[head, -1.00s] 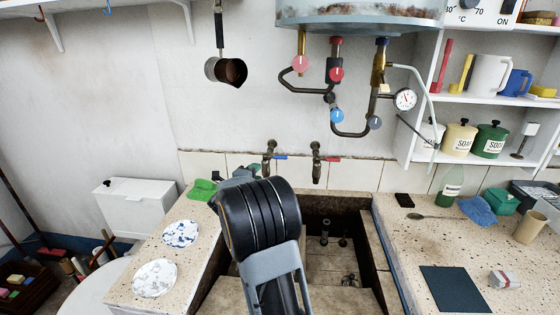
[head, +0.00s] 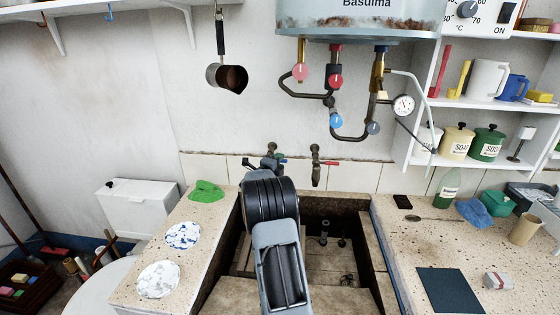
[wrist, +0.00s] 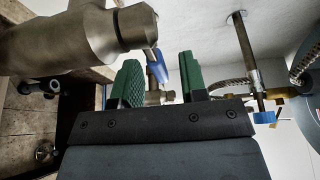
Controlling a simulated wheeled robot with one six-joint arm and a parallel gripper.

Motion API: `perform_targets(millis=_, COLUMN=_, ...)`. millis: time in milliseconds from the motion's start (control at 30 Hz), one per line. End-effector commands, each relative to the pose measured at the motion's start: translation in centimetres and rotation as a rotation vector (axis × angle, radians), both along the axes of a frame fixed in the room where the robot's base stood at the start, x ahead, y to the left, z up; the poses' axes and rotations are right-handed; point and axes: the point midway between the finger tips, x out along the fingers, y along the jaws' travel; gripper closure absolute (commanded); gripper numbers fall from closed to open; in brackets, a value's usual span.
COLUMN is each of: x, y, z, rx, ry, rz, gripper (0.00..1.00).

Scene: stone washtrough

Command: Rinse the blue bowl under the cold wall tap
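The cold wall tap (head: 272,152) with its blue lever (head: 283,160) is on the wall above the trough's back left. My gripper (wrist: 160,80) is open, its two green finger pads apart. In the wrist view the blue lever (wrist: 158,66) shows beyond and between the pads; I cannot tell if they touch. A large metal tap body (wrist: 100,38) is close at upper left. In the head view my wrist hides the fingers. No plain blue bowl shows; a blue-mottled white round dish (head: 183,236) lies on the left ledge. No water stream is visible.
The stone trough (head: 368,230) lies below, partly behind my arm. A red-lever tap (head: 316,165) is just right. A green cloth (head: 207,191) and a pale dish (head: 158,279) are on the left ledge. Boiler pipes (head: 345,130) hang above. The right counter holds a dark mat (head: 450,290).

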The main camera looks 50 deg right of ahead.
Motion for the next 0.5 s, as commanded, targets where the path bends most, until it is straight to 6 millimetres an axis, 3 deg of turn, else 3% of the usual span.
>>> perform_targets(millis=433, x=0.17, y=-0.75, z=0.0, rx=0.0, ry=0.001, rz=0.001, gripper=0.61)
perform_targets(millis=500, x=0.16, y=-0.74, z=0.0, rx=0.0, ry=0.001, rz=0.001, gripper=0.65)
